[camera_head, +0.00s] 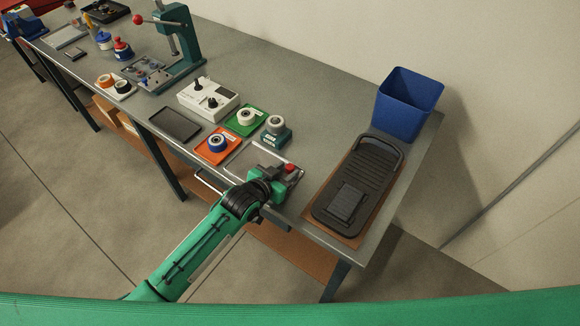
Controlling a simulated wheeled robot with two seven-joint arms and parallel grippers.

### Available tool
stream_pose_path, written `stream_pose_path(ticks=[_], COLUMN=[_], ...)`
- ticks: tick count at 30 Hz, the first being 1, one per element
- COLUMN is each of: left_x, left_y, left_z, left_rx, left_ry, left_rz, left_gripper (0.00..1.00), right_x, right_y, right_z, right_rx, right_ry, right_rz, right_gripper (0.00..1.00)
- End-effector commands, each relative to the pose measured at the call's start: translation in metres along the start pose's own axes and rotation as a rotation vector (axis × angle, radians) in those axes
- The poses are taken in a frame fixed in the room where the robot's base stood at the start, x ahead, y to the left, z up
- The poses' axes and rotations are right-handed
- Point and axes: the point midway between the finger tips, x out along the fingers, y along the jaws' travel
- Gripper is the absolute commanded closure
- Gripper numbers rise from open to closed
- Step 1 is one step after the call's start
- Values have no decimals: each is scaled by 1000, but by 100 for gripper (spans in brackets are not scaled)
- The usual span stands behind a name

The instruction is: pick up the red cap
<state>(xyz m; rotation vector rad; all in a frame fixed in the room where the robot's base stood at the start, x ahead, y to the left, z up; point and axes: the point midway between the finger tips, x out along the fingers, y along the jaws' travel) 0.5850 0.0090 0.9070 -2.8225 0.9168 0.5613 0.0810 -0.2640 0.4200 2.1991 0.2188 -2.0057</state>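A small red piece (290,168), which looks like the red cap, shows beside a grey block at the front of the workbench. My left gripper (277,184) is right at this block, over the near edge of a clear tray. The gripper's fingers are small and partly hidden by its own dark wrist, so I cannot tell whether they are open or touch the red piece. Another red top (122,44) sits on a blue container farther left on the bench. My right gripper is not in view.
The grey workbench (325,115) runs from upper left to lower right. Orange (204,157) and green (233,126) trays with rolls lie left of my gripper. A green press (183,40) stands farther back.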

Motion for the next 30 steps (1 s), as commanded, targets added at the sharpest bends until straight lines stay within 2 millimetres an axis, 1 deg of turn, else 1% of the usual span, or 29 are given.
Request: stream_pose_path(ticks=[2, 6, 7, 22, 26, 29, 30], left_x=[0, 0, 0, -1, -4, -10, -13], left_y=[0, 0, 0, 0, 0, 0, 0], left_z=[0, 0, 0, -2, -10, -23, -31], left_rx=[0, 0, 0, 0, 0, 0, 0], left_ry=[0, 0, 0, 1, 3, 4, 6], left_rz=[0, 0, 0, 0, 0, 0, 1], left_gripper=[63, 90, 94, 96, 96, 96, 96], right_x=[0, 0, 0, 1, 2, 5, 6], right_y=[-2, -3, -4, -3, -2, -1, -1], right_z=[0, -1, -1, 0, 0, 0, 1], right_rx=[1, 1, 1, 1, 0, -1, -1], right_ry=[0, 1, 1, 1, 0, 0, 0], right_rz=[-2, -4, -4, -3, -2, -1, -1], right_gripper=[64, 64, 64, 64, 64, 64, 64])
